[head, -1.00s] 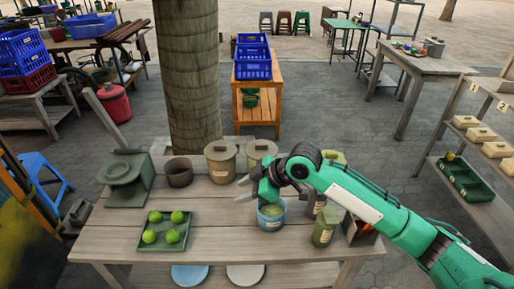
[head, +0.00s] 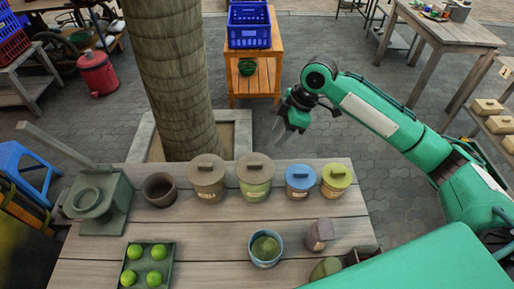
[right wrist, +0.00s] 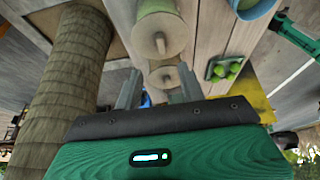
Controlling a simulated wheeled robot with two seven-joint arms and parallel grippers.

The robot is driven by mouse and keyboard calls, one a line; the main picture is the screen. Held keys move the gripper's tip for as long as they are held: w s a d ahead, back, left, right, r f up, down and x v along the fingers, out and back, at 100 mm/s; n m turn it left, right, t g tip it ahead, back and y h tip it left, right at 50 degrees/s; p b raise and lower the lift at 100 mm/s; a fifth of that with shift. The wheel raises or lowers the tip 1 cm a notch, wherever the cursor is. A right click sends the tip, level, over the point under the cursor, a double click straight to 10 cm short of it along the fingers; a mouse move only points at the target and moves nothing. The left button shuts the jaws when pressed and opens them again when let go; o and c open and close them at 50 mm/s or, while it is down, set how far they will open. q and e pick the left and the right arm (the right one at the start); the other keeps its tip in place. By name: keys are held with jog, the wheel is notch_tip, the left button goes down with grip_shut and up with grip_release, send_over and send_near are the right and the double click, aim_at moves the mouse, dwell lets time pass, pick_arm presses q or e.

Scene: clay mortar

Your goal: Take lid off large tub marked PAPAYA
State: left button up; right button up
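Two large lidded tubs stand side by side at the table's back edge in the head view: a brown one (head: 208,180) and a greenish one (head: 255,180). Both lids are on; their label text is too small to read, so I cannot tell which says PAPAYA. Smaller lidded tubs, blue (head: 299,184) and yellow (head: 336,183), stand to their right. My right gripper (head: 278,132) is open and empty, beyond and above the row. In the right wrist view its fingers (right wrist: 159,90) are apart, with lidded tubs (right wrist: 158,33) ahead, untouched. My left gripper is out of view.
An open blue tub (head: 265,250) with green contents stands nearer the front. A tray of green fruit (head: 147,265), a dark open pot (head: 159,190) and a stone-coloured stand (head: 100,200) are on the left. A tree trunk (head: 170,80) rises behind the table.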

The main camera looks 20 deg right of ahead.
jog(key=p, duration=0.2)
send_over(258, 163)
jog(key=d, duration=0.3)
jog(key=f, duration=0.7)
jog(key=shift+s+a+f, duration=0.2)
jog(key=shift+s+a, duration=0.05)
jog(key=shift+s, duration=0.15)
jog(key=shift+a+f, duration=0.15)
jog(key=shift+f, duration=0.1)
jog(key=p+x, duration=0.1)
jog(key=x, duration=0.2)
jog(key=shift+w+a+f, duration=0.15)
jog(key=shift+a+f, duration=0.05)
jog(key=shift+f, duration=0.1)
jog(key=shift+a+f, duration=0.15)
jog(key=shift+f, duration=0.25)
grip_shut()
